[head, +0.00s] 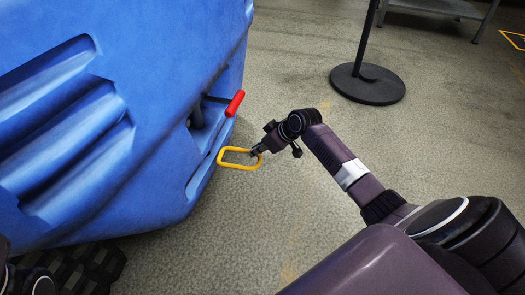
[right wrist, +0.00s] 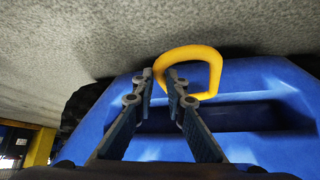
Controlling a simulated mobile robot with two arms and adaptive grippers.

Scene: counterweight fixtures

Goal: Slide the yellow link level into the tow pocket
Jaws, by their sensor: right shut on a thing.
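My right gripper (head: 258,151) is shut on one end of the yellow link (head: 239,149), a rounded loop. In the head view the loop lies roughly flat above the floor and points left to the lower edge of the blue body (head: 165,130). In the right wrist view the fingertips (right wrist: 161,78) pinch the yellow link (right wrist: 212,62), and the dark recess of the tow pocket (right wrist: 235,116) in the blue body shows behind the fingers. The link appears outside the recess; any contact with the blue edge is unclear. My left gripper is not in view.
A red-handled lever (head: 235,103) sticks out of the blue body just above the link. A black round stand base (head: 367,84) is on the floor behind. A grey bench (head: 435,8) stands at the back. Floor around my right gripper is clear.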

